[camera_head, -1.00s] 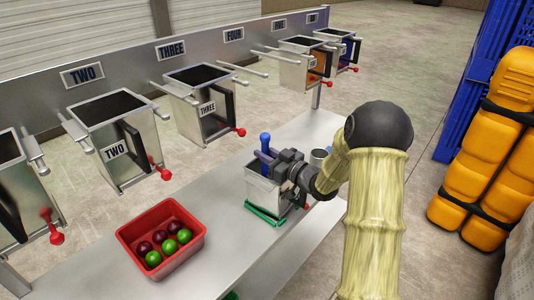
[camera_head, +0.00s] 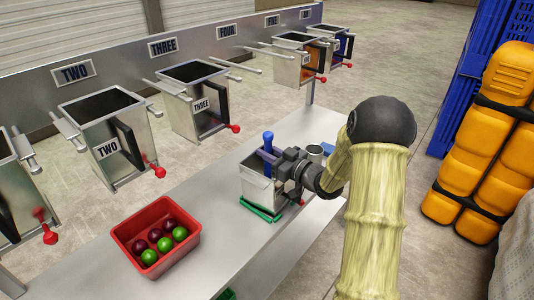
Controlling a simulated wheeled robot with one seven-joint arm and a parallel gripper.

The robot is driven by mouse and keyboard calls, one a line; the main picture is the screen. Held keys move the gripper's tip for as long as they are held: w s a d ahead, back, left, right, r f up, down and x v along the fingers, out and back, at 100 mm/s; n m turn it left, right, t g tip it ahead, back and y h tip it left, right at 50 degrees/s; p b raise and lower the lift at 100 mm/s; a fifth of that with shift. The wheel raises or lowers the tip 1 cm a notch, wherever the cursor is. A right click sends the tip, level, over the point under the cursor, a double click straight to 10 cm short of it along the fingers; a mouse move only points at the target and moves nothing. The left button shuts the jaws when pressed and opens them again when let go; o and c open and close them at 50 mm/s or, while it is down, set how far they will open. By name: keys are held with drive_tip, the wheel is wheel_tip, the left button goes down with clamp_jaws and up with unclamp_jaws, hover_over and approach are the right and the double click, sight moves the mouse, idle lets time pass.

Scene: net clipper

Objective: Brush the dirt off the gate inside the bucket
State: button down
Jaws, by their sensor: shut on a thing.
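A small open metal bucket (camera_head: 257,190) stands on the grey metal table. My gripper (camera_head: 274,160) is at the bucket's top, at its right and far side. It is shut on a blue-handled brush (camera_head: 268,140), whose handle points up. The brush's lower end goes down into the bucket's opening and is hidden. The gate and any dirt inside the bucket cannot be made out from here.
A green bar (camera_head: 259,213) lies at the bucket's base. A red tray (camera_head: 118,239) with several dark red and green balls stands at the near left. A grey mug (camera_head: 315,152) is behind my gripper. Numbered metal buckets hang along the back rail.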

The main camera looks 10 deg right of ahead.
drive_tip(key=shift+w+d, duration=0.6)
drive_tip(key=shift+d, duration=0.15)
drive_tip(key=shift+w, duration=0.1)
drive_tip(key=shift+x, duration=1.25)
drive_tip(key=shift+a, duration=0.1)
wheel_tip(320, 180, up, 6)
drive_tip(key=p, duration=0.4)
drive_tip(key=shift+r, duration=0.1)
